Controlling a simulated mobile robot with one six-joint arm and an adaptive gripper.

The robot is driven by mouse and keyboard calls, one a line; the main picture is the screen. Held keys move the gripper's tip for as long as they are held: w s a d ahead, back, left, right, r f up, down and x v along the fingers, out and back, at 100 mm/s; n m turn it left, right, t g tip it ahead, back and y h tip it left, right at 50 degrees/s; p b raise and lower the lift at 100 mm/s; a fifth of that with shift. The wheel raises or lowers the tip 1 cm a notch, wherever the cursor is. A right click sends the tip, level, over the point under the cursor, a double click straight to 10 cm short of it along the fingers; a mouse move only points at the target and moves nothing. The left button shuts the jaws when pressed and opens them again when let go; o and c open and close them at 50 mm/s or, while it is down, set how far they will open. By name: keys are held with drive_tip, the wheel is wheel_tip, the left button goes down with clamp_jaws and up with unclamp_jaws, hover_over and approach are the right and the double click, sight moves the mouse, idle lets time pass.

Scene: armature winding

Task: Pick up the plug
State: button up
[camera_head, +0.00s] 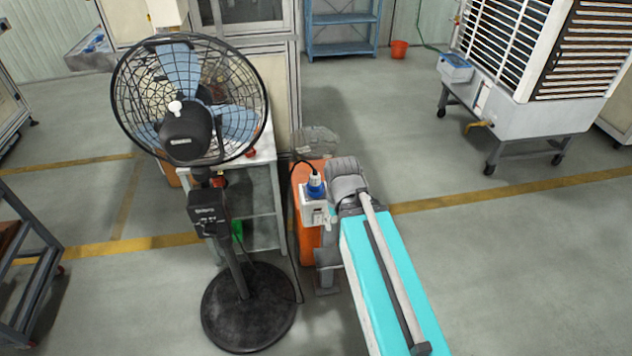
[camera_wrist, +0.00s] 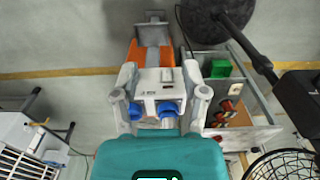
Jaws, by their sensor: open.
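A blue plug (camera_head: 316,187) with a black cable stands in a white socket box (camera_head: 314,211) on an orange stand, beside the fan. In the wrist view the box (camera_wrist: 157,77) lies ahead of my gripper (camera_wrist: 162,74), and blue round parts (camera_wrist: 167,108) show on it. I cannot tell which of these is the plug. My gripper is open, its two grey fingers spread on either side of the box. I cannot tell how far the fingertips are from it. In the head view I cannot make out the fingers.
A black floor fan (camera_head: 190,110) stands close on the left, on a round base (camera_head: 248,307). A table (camera_head: 262,190) stands behind it; a green bin (camera_wrist: 220,68) shows in the wrist view. An air cooler (camera_head: 535,75) on a wheeled cart is at the right. Floor there is open.

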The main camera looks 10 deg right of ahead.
drive_tip(key=o, duration=0.4)
drive_tip(key=shift+w, duration=0.2)
drive_tip(key=shift+o, duration=0.7)
drive_tip(key=shift+m, duration=0.9)
drive_tip(key=w, duration=0.2)
drive_tip(key=w+a, duration=0.1)
drive_tip(key=w, duration=0.1)
drive_tip(key=shift+a+r+p, duration=0.1)
drive_tip(key=shift+r+p, duration=0.3)
wheel_tip(320, 180, up, 4)
drive_tip(key=m+p, duration=0.4)
drive_tip(key=m, duration=0.8)
hover_over(315, 173)
drive_tip(key=w, duration=0.1)
drive_tip(key=shift+f, duration=0.2)
drive_tip(key=shift+f+b, duration=0.15)
drive_tip(key=shift+b, duration=0.2)
wheel_tip(315, 173, down, 8)
drive_tip(key=b, duration=0.8)
drive_tip(key=shift+f, duration=0.2)
drive_tip(key=shift+f+b, duration=0.1)
drive_tip(key=shift+b, duration=0.2)
drive_tip(key=shift+f+b, duration=2.45)
drive_tip(key=shift+f, duration=0.05)
